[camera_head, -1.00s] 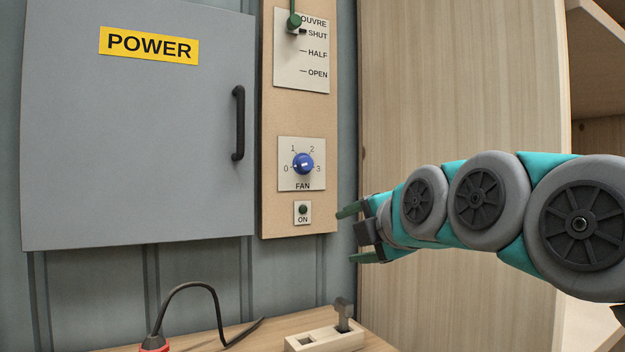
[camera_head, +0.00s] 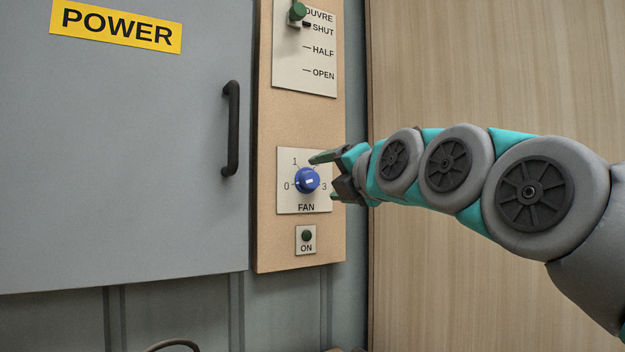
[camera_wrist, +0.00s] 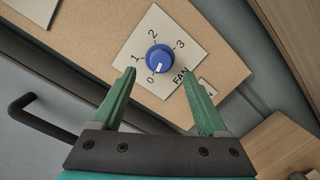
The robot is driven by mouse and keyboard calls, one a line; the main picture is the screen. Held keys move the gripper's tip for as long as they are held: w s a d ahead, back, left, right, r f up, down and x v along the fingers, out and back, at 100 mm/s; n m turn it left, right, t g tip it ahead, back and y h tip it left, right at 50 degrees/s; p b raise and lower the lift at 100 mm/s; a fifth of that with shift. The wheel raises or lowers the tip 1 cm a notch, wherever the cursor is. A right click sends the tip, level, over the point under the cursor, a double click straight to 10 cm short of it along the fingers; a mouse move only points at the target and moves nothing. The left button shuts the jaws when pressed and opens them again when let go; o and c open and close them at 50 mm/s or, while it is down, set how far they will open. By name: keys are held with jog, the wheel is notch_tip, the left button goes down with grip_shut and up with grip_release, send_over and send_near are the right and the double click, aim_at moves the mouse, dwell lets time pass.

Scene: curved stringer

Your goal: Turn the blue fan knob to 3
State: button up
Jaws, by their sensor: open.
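The blue fan knob (camera_head: 307,180) sits on a pale square plate marked 0, 1, 2 and 3. In the wrist view, the knob (camera_wrist: 160,58) lies straight ahead between and beyond the fingertips, and its white mark is on the side toward 0. My gripper (camera_head: 324,178) is open, just right of the knob in the head view, with its upper finger covering the 2. In the wrist view, my gripper's green fingers (camera_wrist: 158,72) are spread wider than the knob, and nothing is between them. I see no contact with the knob.
A green ON button (camera_head: 306,236) is below the plate. The louvre lever's green knob (camera_head: 298,11) is above, at SHUT. The grey POWER door (camera_head: 130,160) has a black handle (camera_head: 232,128) to the left. A wooden wall (camera_head: 450,80) stands at the right.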

aim_at(313, 180)
jog(key=shift+p+x, duration=0.35)
jog(key=shift+x, duration=2.6)
jog(key=shift+f, duration=0.1)
grip_shut()
